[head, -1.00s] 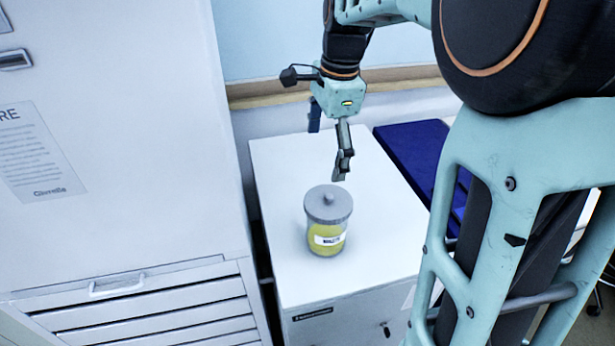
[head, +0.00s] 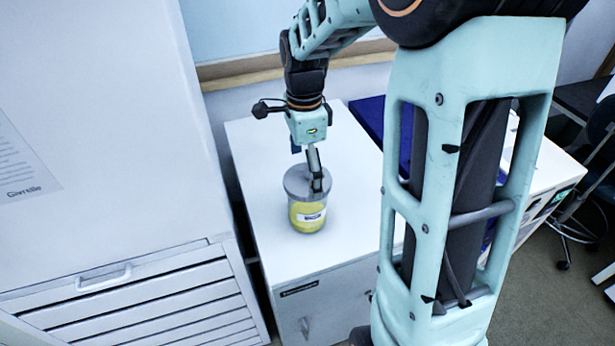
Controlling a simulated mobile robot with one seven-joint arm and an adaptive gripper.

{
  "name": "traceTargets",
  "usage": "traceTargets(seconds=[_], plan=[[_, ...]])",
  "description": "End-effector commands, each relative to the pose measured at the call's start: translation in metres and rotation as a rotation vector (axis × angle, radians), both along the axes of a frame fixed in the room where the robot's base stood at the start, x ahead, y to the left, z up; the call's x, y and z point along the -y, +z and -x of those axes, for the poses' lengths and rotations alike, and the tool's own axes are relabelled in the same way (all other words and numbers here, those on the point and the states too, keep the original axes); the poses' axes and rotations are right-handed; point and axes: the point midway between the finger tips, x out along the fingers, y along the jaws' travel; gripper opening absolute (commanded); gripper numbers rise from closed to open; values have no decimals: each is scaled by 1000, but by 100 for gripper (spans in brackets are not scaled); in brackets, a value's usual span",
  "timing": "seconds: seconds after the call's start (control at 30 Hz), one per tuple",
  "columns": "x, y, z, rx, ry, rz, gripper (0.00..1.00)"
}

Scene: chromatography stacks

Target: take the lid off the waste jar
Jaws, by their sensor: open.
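The waste jar (head: 306,216) stands upright on the white cabinet top. It is clear, with yellow contents and a white label. Its grey lid (head: 294,181) sits on the jar. My gripper (head: 317,188) points down at the right part of the lid and hides the knob. Its jaws are open, with one finger showing plainly in front of the lid. I cannot tell whether the fingers touch the lid or knob.
The white cabinet top (head: 257,160) is clear around the jar. A tall white cabinet (head: 90,120) stands close at the left. A dark blue flat thing (head: 368,117) lies behind to the right. A wall with a wooden rail (head: 235,75) runs along the back.

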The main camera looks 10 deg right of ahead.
Motion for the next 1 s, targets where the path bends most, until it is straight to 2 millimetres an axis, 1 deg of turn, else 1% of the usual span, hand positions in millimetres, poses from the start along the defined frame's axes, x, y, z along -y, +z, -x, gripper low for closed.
traceTargets(seconds=[0.03, 0.1, 0.37, 0.67, 0.7, 1.0], plan=[[0, -6, 1, -3, -1, 0, 98], [0, -11, 0, -1, -1, 0, 98], [0, -13, 0, 1, -1, 0, 97], [0, -12, 0, 1, -1, 0, 64], [0, -12, 0, 1, -1, 0, 62], [1, -10, 0, 1, -1, 0, 62]])
